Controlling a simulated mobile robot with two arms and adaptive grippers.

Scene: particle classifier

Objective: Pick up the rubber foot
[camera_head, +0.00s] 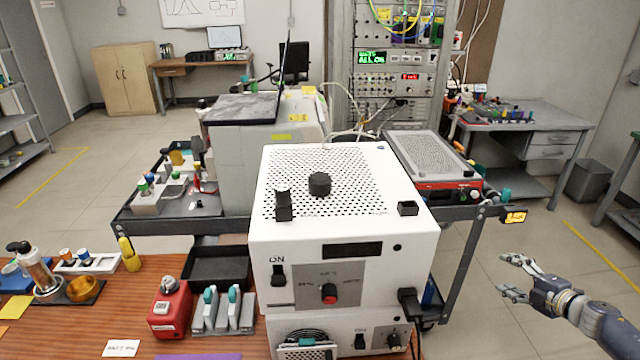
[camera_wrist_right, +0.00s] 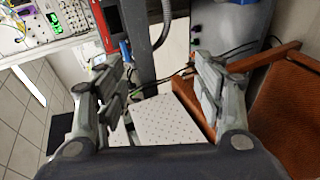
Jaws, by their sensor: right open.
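Several small black pieces lie on the perforated top of the white instrument box (camera_head: 345,225) in the head view. A short round black piece (camera_head: 319,184) in the middle looks most like the rubber foot. A taller black piece (camera_head: 283,205) is to its left and a small black block (camera_head: 408,208) is near the right front corner. My right gripper (camera_head: 510,276) is open and empty, off to the right of the box above the floor. In the right wrist view its fingers (camera_wrist_right: 157,72) are spread, with a white perforated surface (camera_wrist_right: 165,122) beyond. My left gripper is not in view.
A perforated red-fronted unit (camera_head: 430,158) stands behind the box on the right. A dark frame post (camera_head: 462,262) stands between the box and my right gripper. A laptop (camera_head: 255,105) is behind. The wooden table (camera_head: 60,335) holds trays and tools at left.

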